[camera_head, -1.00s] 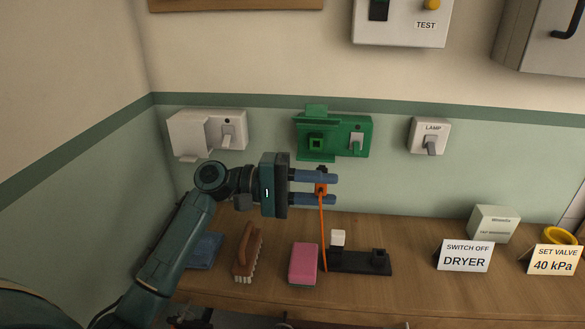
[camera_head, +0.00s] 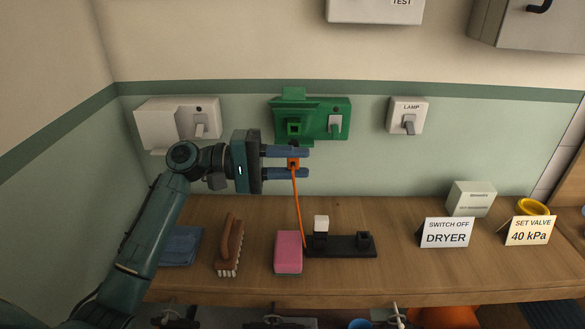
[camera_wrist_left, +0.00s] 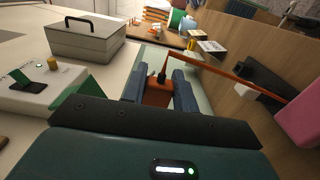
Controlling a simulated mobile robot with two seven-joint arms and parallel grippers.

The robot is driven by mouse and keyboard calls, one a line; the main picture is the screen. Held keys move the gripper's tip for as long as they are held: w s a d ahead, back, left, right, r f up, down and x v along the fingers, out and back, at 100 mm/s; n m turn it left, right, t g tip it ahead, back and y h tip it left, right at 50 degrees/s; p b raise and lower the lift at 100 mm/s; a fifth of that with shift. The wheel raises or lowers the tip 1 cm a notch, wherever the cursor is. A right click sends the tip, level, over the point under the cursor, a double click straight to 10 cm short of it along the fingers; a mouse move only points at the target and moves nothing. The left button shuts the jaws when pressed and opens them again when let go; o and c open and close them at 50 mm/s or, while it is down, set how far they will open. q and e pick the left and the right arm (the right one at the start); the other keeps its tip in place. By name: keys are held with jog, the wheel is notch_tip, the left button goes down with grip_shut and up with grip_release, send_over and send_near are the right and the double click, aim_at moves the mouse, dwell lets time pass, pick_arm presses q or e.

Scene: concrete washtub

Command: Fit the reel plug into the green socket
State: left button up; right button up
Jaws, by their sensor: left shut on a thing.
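The green socket (camera_head: 312,120) is on the wall, with a raised flap on top, a square opening at its left and a grey switch at its right. The orange reel plug (camera_head: 293,163) is between the fingers of my left gripper (camera_head: 288,163), just below and in front of the socket, apart from it in the head view. An orange cord hangs from the plug to the bench. In the left wrist view the plug (camera_wrist_left: 158,92) sits between the blue fingers, with a dark end pointing away. My right gripper is not in view.
A white socket (camera_head: 178,122) is left of the green one; a LAMP switch (camera_head: 407,116) is right. On the wooden bench (camera_head: 400,270) are a blue cloth (camera_head: 181,246), brush (camera_head: 229,247), pink sponge (camera_head: 288,252), black stand (camera_head: 345,246) and signs. Free wall lies below the sockets.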

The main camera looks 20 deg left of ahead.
aim_at(293, 141)
pick_arm(q)
jog(key=w, duration=0.1)
jog(key=w+a+b, duration=0.1)
jog(key=w, duration=0.1)
jog(key=shift+w, duration=0.45)
jog(key=shift+w+a, duration=0.1)
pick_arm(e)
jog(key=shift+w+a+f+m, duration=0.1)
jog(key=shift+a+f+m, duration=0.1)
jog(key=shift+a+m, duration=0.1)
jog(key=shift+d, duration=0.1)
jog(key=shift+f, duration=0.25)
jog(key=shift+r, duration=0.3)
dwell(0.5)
